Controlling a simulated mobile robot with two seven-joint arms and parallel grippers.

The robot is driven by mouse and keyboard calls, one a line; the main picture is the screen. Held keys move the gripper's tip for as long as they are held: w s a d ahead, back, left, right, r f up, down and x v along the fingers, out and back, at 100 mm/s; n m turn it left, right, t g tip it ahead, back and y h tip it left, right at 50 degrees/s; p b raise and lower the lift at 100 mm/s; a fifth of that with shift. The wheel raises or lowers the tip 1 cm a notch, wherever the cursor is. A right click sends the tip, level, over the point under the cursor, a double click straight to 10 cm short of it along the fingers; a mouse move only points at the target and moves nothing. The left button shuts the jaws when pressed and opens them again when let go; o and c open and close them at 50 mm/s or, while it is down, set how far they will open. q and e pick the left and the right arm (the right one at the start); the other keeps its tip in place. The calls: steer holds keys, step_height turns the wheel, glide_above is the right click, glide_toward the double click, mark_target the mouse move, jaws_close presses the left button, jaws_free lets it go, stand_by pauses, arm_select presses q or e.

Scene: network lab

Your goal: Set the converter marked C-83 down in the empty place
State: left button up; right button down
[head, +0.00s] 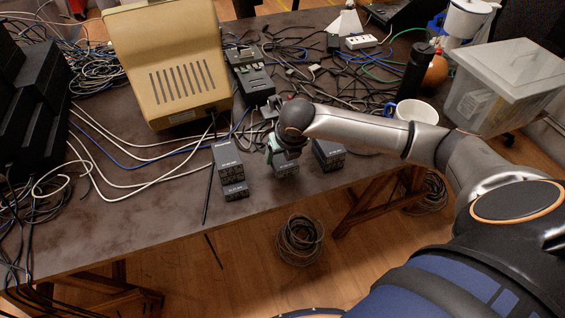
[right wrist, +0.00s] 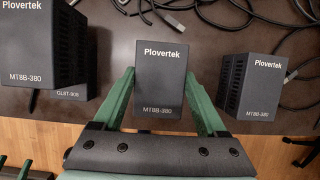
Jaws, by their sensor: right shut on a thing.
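My right gripper (head: 283,158) is shut on a dark grey box-shaped converter (right wrist: 160,85), its green fingers on either side. The held converter's face reads "Plovertek MT8B-380"; I see no C-83 mark. In the head view the held converter (head: 287,171) is mostly hidden by the gripper, at the table's front edge. I cannot tell whether the held one touches the table.
The table (head: 150,220) is bare at its front left. A beige monitor (head: 170,65) and a dark device (head: 253,82) stand behind. Cables (head: 320,80) tangle at the back. A white mug (head: 415,111), black bottle (head: 418,68) and clear bin (head: 500,85) are to the right.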

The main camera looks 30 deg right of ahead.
mark_target(284, 159)
step_height(284, 159, down, 3)
steer(key=shift+w+d+f, duration=0.1)
steer(key=shift+f, duration=0.1)
jaws_free()
steer(key=shift+f, duration=0.15)
steer(key=shift+r, duration=0.2)
steer(key=p+v, duration=0.1)
steer(key=v, duration=0.9)
steer(key=shift+s+r+p, duration=0.2)
steer(key=shift+r+p, duration=0.15)
steer(key=shift+s+r, duration=0.25)
steer(key=shift+r, duration=0.3)
